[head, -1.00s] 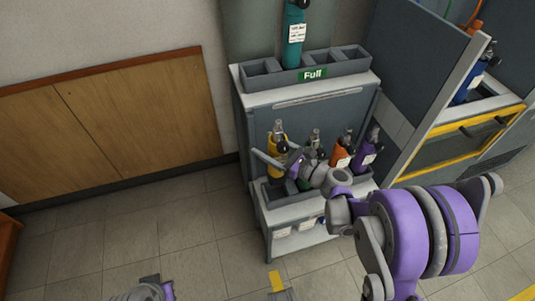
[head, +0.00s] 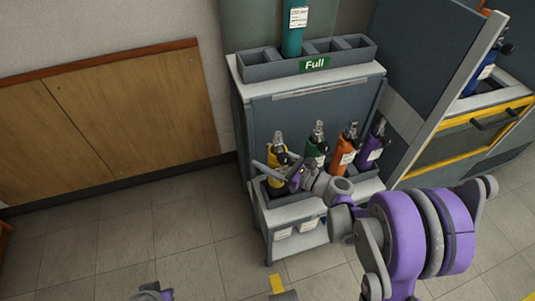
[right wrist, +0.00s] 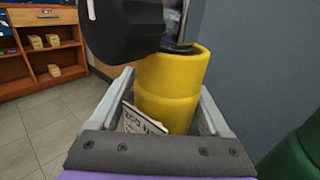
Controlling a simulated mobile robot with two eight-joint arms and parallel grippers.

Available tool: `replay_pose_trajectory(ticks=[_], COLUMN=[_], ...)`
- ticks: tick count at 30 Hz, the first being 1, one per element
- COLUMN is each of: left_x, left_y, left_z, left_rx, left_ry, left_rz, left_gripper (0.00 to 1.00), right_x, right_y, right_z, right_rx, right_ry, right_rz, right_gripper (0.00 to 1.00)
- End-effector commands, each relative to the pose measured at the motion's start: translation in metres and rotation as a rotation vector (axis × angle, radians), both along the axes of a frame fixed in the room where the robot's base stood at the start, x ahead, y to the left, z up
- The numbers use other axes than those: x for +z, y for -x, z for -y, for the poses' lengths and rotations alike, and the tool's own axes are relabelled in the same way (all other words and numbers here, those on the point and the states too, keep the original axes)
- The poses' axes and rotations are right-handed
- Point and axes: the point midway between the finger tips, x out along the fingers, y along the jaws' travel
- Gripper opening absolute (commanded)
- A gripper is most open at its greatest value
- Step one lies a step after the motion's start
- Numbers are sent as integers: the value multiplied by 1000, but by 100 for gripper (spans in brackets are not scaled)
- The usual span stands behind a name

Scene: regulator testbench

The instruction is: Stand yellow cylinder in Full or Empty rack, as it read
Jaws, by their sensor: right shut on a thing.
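The yellow cylinder (head: 277,153) stands at the left end of the lower rack (head: 300,206), below the Full rack. It has a black regulator on top and a white label, which shows tilted in the right wrist view beside the yellow body (right wrist: 168,92). My right gripper (head: 277,170) is shut on the yellow cylinder, one finger on each side. The cylinder's bottom is hidden by the gripper and the rack wall. The Full rack (head: 262,72) on top has a teal cylinder (head: 293,32) and several empty slots. No Empty sign is in view.
Green (head: 316,143), orange (head: 345,148) and purple (head: 374,145) cylinders stand close to the right of the yellow one. A grey bench with a yellow-edged drawer (head: 465,140) is at the right. The floor (head: 140,235) at the left is clear.

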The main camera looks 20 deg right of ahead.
Motion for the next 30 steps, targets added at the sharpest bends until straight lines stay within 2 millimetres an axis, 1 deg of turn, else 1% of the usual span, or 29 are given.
replay_pose_trajectory(ticks=[1, 4, 13, 19, 30], left_x=[-6, -11, -16, -17, -17], left_y=[-1, -2, -3, -3, -3], left_z=[0, 0, 0, 0, 0], left_rx=[0, 0, 0, 0, 0], left_ry=[0, 0, 0, 0, 0], left_rz=[0, 0, 0, 1, 1], left_gripper=[0, 0, 0, 0, 0], right_x=[-6, -12, -30, -35, -35], right_y=[0, 0, 0, 0, 0], right_z=[0, 0, 0, 0, 0], right_rx=[0, 0, 0, 0, 0], right_ry=[-2, -2, -3, -3, -3], right_rz=[1, 2, 2, 2, 2], right_gripper=[2, 2, 2, 2, 2])
